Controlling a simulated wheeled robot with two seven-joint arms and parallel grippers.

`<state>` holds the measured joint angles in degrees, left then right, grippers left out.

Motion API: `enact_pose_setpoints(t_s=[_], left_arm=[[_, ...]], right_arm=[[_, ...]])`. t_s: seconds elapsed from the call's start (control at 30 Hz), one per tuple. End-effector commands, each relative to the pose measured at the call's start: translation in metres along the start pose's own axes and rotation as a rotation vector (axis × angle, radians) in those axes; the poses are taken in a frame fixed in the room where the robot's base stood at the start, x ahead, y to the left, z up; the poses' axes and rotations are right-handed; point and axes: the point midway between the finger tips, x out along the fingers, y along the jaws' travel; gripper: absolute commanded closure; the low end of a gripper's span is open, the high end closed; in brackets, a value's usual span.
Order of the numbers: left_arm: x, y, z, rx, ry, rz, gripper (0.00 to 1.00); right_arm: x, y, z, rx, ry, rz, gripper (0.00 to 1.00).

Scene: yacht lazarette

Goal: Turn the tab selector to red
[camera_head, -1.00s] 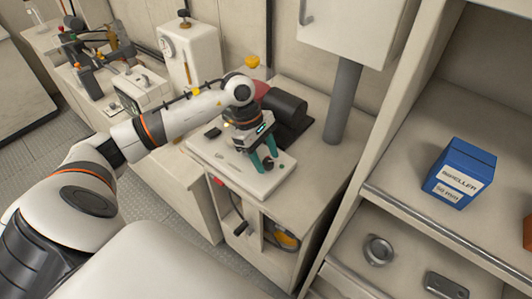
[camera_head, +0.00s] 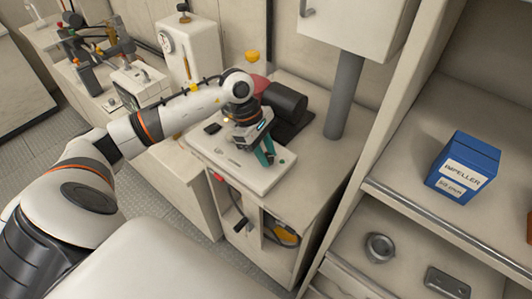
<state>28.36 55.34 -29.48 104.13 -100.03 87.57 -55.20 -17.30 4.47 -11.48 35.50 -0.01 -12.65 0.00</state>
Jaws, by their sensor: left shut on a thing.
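A white panel (camera_head: 232,163) lies on top of a low cabinet in the middle of the view. My left gripper (camera_head: 267,160), with teal fingers, is over the panel's right part, pointing down. It is shut on a small dark part there that looks like the tab selector, mostly hidden behind the fingers. A small green spot (camera_head: 281,161) shows on the panel just right of the fingers. I cannot read which colour the selector points to. My right gripper does not show.
A dark cylinder (camera_head: 284,102) lies behind the panel near a grey vertical pipe (camera_head: 344,97). Shelves on the right hold a blue impeller box (camera_head: 463,168) and a metal ring part (camera_head: 379,247). The cabinet top right of the panel is clear.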

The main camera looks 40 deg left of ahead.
Motion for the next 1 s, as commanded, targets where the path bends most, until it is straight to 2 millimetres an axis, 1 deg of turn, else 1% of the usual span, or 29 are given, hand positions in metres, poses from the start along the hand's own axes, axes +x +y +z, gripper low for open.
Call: enact_pose_setpoints(t_s=[0.03,0.27,0.5,1.0], left_arm=[[0.003,0.0,0.002,-0.021,0.0,-0.012,0.94],[0.005,0.001,0.002,-0.185,0.001,-0.083,0.94],[0.005,0.002,0.001,-0.394,0.003,-0.171,0.94],[0.004,0.004,-0.002,-0.831,0.004,-0.352,0.94]], right_arm=[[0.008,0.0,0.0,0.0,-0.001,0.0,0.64],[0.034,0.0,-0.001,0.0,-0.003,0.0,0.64],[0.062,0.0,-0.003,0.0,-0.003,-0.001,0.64],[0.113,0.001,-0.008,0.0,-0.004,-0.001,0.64]])
